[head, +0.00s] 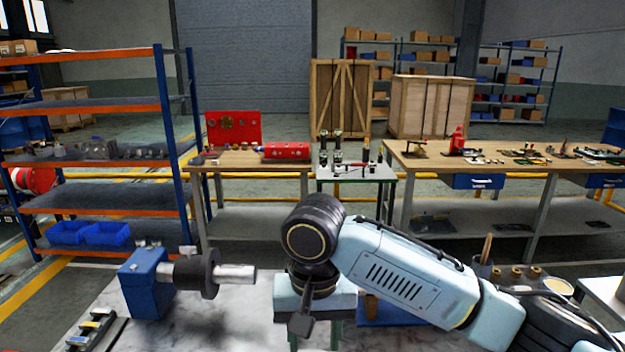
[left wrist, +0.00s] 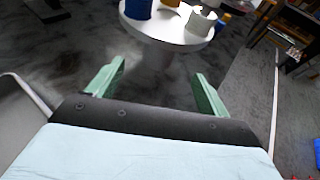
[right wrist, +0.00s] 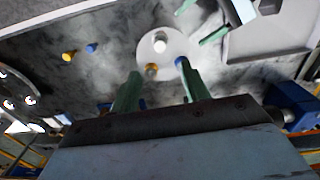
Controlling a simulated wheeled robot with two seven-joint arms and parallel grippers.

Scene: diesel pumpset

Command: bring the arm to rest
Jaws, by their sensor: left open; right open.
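My right arm comes in from the right in the head view and bends downward over the marble-topped table (head: 235,325). My right gripper (head: 314,338) hangs at the bottom of the picture, partly hidden by its own wrist. In the right wrist view its green fingers (right wrist: 160,88) are apart with nothing held between them. My left gripper shows only in the left wrist view (left wrist: 158,84), its green fingers apart and empty above dark floor.
A blue block with a grey shaft (head: 150,283) stands on the table, left of my right wrist. The right wrist view shows a pale disc (right wrist: 166,57) with small parts. A white round stand (left wrist: 170,33) carries objects in the left wrist view. An orange-edged shelf (head: 95,118) stands left.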

